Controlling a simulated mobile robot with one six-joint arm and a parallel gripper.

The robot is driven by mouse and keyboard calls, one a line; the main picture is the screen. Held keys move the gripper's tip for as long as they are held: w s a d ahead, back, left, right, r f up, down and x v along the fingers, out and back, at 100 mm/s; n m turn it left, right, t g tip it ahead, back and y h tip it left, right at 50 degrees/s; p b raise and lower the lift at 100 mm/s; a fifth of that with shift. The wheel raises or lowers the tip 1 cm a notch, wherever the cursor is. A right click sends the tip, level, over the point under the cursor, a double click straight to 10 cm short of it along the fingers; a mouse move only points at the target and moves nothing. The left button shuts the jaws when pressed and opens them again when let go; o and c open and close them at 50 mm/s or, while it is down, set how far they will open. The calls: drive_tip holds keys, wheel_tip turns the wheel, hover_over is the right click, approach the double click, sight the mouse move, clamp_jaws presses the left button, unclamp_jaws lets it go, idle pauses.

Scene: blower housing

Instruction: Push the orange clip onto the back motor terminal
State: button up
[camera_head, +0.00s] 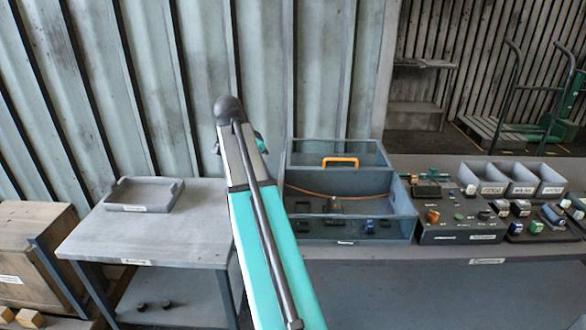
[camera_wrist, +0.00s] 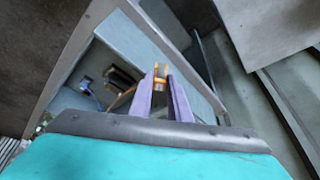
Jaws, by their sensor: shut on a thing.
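In the wrist view my gripper (camera_wrist: 163,86) is shut on the small orange clip (camera_wrist: 160,72), which sticks out past the fingertips. A thin orange-brown wire (camera_wrist: 122,99) runs beside the left finger. The grey-blue blower housing (camera_head: 404,230) is an open box on the bench; the wrist view shows its wall (camera_wrist: 62,80) and interior behind the fingers. A dark block, perhaps the motor (camera_wrist: 122,78), lies left of the clip and apart from it. It also shows in the head view (camera_head: 333,205). I cannot make out the back terminal. My gripper is hidden in the head view.
A blue part (camera_wrist: 86,89) lies inside. A control box (camera_head: 460,225), grey bins (camera_head: 490,183) and small parts stand to the right. A side table (camera_head: 190,225) at left bears a shallow tray (camera_head: 143,206).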

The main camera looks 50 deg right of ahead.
drive_tip(key=w+a+f+n+t+y, duration=0.1)
drive_tip(key=w+a+n, duration=0.3)
drive_tip(key=a, duration=1)
drive_tip(key=w+a+f+n+t+y, duration=0.1)
drive_tip(key=w+a+n, duration=0.3)
drive_tip(key=a+n, duration=0.5)
drive_tip(key=w+a+f+n+t+y, duration=0.1)
drive_tip(key=a+n, duration=0.6)
drive_tip(key=a, duration=1.1)
drive_tip(key=shift+w+a+f+t+y+b, duration=0.3)
drive_tip(key=shift+w+t+y, duration=0.4)
drive_tip(key=shift+w+t, duration=0.65)
